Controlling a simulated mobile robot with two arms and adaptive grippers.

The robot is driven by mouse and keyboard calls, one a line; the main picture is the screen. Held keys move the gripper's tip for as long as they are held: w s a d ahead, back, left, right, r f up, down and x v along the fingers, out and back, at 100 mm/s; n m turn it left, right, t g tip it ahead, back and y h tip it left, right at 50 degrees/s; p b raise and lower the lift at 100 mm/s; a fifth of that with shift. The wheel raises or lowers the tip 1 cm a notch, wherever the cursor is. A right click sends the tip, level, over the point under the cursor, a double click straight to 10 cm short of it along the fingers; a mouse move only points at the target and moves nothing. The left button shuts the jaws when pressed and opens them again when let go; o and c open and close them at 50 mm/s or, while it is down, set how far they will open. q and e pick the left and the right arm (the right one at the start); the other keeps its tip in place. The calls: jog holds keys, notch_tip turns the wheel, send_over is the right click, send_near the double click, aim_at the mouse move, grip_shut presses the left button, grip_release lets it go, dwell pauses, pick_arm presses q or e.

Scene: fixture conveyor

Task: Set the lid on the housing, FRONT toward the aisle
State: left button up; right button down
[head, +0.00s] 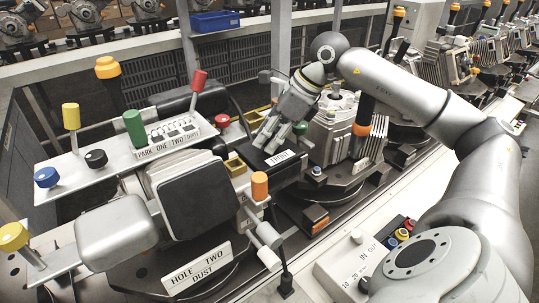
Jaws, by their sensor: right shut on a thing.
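The lid appears to be the black block with a white FRONT label (280,157), near the middle of the head view. The label faces the lower right, toward the front edge of the bench. My right gripper (273,138) comes down from above and is shut on the lid's upper part, which its fingers partly hide. A grey finned metal body (335,130), likely the housing, stands on a dark round fixture just right of the lid. I cannot tell whether the lid touches it or what lies under the lid. My left gripper is not in view.
A panel with coloured knobs and a PARK ONE TWO sign (168,145) is at left. An IN OUT button box (350,262) is at lower right. Metal posts rise behind.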

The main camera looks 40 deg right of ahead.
jog(key=shift+f, duration=0.15)
dwell(0.5)
jog(key=shift+f+b, duration=0.3)
jog(key=shift+b, duration=0.25)
jog(key=shift+r, duration=0.2)
jog(key=shift+r+p, duration=0.4)
jog(key=shift+p, duration=0.15)
jog(key=shift+a+f, duration=0.1)
jog(key=shift+f, duration=0.05)
dwell(0.6)
jog(key=shift+f+b, duration=0.45)
jog(key=shift+b, duration=0.1)
jog(key=shift+s+f+b, duration=0.1)
jog(key=shift+f+b, duration=0.2)
jog(key=shift+f, duration=0.05)
dwell(0.4)
